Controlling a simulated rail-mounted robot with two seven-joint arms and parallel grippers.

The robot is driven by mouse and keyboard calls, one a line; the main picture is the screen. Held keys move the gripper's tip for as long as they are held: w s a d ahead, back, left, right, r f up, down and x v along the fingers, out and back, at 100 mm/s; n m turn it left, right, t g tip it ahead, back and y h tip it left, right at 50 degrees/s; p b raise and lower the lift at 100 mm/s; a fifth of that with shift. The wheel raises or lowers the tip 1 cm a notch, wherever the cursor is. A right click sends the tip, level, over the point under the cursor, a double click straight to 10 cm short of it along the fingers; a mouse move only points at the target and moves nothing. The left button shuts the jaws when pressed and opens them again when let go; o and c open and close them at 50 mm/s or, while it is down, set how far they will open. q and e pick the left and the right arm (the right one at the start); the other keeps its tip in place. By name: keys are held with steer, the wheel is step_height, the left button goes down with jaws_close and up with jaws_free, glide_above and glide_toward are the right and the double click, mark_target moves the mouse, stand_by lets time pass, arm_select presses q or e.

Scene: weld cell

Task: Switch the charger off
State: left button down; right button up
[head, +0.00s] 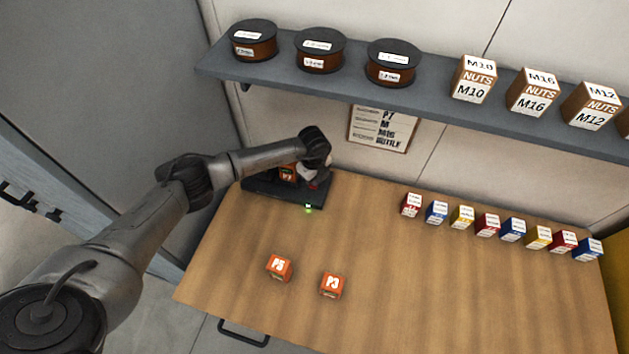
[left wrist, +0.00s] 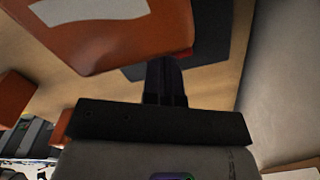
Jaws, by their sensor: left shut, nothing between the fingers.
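The charger (head: 262,198) is a dark flat unit at the back left corner of the bench, with a green light lit on its front edge. An orange block (head: 287,173) sits on it, its label partly hidden by my arm. My left gripper (head: 310,178) points down over the charger's right part, just right of that block. In the left wrist view the shut, empty fingers (left wrist: 166,78) reach toward a dark surface, beside a large orange block (left wrist: 120,40). I cannot tell whether the fingertips touch the charger. The switch is not clearly visible. My right gripper is out of view.
Orange blocks P5 (head: 279,268) and P3 (head: 332,285) stand on the wooden bench (head: 440,290). Several small coloured boxes (head: 487,225) line its back right. A shelf (head: 430,95) with spools and nut boxes hangs above. The bench's middle is clear.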

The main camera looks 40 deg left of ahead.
arm_select(q)
steer(key=shift+f+b, duration=0.35)
steer(key=shift+f, duration=0.25)
stand_by(0.3)
step_height(320, 180, up, 4)
steer(key=p, duration=0.4)
steer(key=shift+r, duration=0.1)
steer(key=shift+r+p, duration=1.3)
steer(key=shift+r, duration=0.2)
